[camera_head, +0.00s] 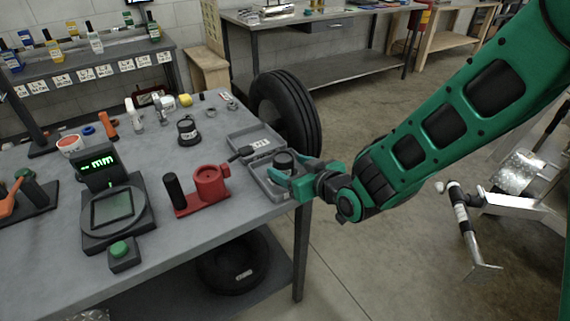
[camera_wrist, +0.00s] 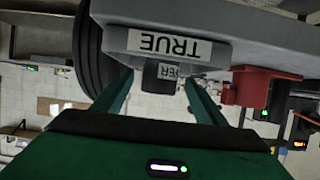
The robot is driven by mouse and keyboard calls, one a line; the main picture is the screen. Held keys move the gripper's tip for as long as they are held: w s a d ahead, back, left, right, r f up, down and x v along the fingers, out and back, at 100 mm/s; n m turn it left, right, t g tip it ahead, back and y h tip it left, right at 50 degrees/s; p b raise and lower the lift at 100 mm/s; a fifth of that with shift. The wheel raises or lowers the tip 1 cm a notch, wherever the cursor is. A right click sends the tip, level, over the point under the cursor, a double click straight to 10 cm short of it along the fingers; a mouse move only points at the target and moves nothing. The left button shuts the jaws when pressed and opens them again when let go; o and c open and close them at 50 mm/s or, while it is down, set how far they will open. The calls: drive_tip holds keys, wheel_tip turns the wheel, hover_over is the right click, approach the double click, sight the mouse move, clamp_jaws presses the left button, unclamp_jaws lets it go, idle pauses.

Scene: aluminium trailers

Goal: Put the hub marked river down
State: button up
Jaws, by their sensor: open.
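In the wrist view the open fingers (camera_wrist: 160,88) stand on either side of a dark block (camera_wrist: 166,84), apparently the hub. Its white label is partly covered, and I cannot read the whole word. The tray, upside down there, carries a "TRUE" label (camera_wrist: 165,45). Another dark hub (camera_head: 187,131) with a white label stands on the table left of the tray; its word is too small to read.
A red fixture with a black post (camera_head: 210,187) stands left of the tray. A gauge with a green "mm" display (camera_head: 98,163) is further left. A tyre (camera_head: 285,110) stands behind the tray. Bare tabletop (camera_head: 165,165) lies between the gauge and the labelled hub.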

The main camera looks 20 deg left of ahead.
drive_tip(key=v, duration=0.8)
drive_tip(key=shift+d, duration=0.1)
drive_tip(key=w+d+m+h, duration=0.1)
drive_tip(key=w+d+h, duration=0.15)
drive_tip(key=d, duration=0.45)
drive_tip(key=w+d+m+h, duration=0.2)
drive_tip(key=w+d, duration=0.1)
drive_tip(key=d, duration=0.4)
drive_tip(key=s+d+m+g+h, duration=0.15)
drive_tip(key=d+m+h, duration=0.25)
drive_tip(key=d, duration=1.5)
drive_tip(key=s+d+r+m+g+h, duration=0.25)
drive_tip(key=s+d+m+g, duration=0.2)
drive_tip(key=s+d, duration=0.85)
drive_tip(key=s+d+m+g, duration=0.1)
drive_tip(key=s+d+m, duration=0.1)
drive_tip(key=s, duration=0.4)
drive_tip(key=s+d+r+m+g+y, duration=0.1)
drive_tip(key=s+d+m, duration=0.2)
drive_tip(key=s, duration=0.3)
drive_tip(key=shift+d+r+g, duration=0.25)
drive_tip(key=shift+d+g, duration=0.1)
drive_tip(key=shift+g, duration=0.05)
